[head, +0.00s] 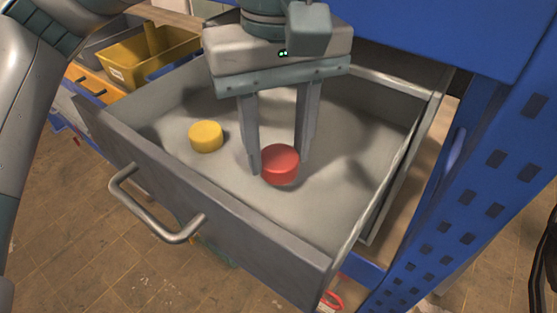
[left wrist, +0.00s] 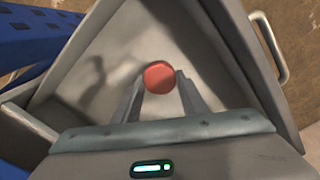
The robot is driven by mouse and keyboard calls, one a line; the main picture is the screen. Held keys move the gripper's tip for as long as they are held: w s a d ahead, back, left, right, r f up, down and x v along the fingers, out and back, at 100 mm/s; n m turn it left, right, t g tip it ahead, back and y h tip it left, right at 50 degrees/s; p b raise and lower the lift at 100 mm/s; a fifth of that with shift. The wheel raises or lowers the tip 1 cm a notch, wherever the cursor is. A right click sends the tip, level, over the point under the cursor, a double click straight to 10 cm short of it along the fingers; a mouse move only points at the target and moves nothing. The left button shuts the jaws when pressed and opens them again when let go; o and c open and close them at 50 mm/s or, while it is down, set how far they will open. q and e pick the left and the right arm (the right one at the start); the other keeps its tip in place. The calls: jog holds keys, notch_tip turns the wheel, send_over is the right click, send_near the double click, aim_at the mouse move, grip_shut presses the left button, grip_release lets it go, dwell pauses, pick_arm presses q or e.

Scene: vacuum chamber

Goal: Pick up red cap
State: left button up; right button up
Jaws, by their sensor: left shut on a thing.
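The red cap (head: 280,166) is a short round disc inside the open grey drawer (head: 330,210). My left gripper (head: 279,163) reaches down into the drawer from above, with one finger on each side of the cap, and is shut on it. The left wrist view also shows the red cap (left wrist: 160,77) between the two fingertips (left wrist: 160,82). The cap is at or very close to the drawer floor; I cannot tell whether it touches. My right gripper is in neither view.
A yellow cap (head: 206,136) lies on the drawer floor left of the red one. The drawer's front has a metal handle (head: 155,220). A blue perforated upright (head: 455,190) stands at the right. A yellow bin (head: 150,62) is at the back left.

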aim_at(279, 156)
pick_arm(q)
notch_tip(279, 156, up, 7)
jog(key=b, duration=0.3)
jog(key=shift+r, duration=0.25)
